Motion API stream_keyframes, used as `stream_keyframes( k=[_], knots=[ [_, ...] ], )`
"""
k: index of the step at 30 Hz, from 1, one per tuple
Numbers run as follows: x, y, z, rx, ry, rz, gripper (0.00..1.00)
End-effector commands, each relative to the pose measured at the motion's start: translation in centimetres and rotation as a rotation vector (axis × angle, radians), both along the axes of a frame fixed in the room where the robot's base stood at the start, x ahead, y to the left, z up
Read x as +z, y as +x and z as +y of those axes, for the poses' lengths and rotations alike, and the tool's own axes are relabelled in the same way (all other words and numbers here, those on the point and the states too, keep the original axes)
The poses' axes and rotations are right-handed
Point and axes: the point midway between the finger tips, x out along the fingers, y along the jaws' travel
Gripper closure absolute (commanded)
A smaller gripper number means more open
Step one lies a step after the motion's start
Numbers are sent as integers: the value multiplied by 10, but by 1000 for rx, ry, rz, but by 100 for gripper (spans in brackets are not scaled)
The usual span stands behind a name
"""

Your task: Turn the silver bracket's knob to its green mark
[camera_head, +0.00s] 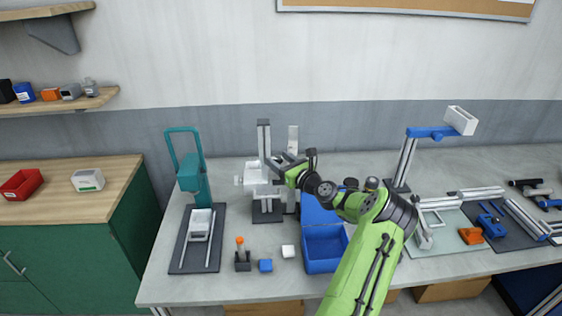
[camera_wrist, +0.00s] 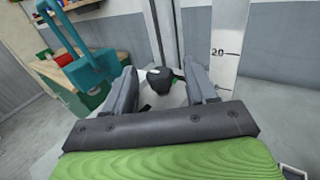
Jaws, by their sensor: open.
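The silver bracket (camera_head: 255,177) is a pale block on an upright grey post, left of centre at the back of the bench. In the wrist view a black knob (camera_wrist: 162,80) faces me, with a pale plate behind it and a small bit of green at its lower right edge. My gripper (camera_wrist: 161,72) is open, with one finger on each side of the knob and visible gaps between. In the head view my gripper (camera_head: 276,164) reaches in from the right beside the bracket. The knob is hidden there, and its pointer direction is unclear.
A teal press (camera_head: 192,180) stands left of the bracket. A white ruler post (camera_head: 293,145) stands close on the right.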

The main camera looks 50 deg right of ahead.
Motion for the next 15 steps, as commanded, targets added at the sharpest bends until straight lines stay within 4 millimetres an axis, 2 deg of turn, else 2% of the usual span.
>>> stream_keyframes(
  k=[2, 12, 15],
  knots=[
    [0, 0, 0, 0, 0, 0, 45],
    [0, 0, 0, 0, -1, 0, 97],
    [0, 0, 0, -1, -1, 0, 100]
  ],
)
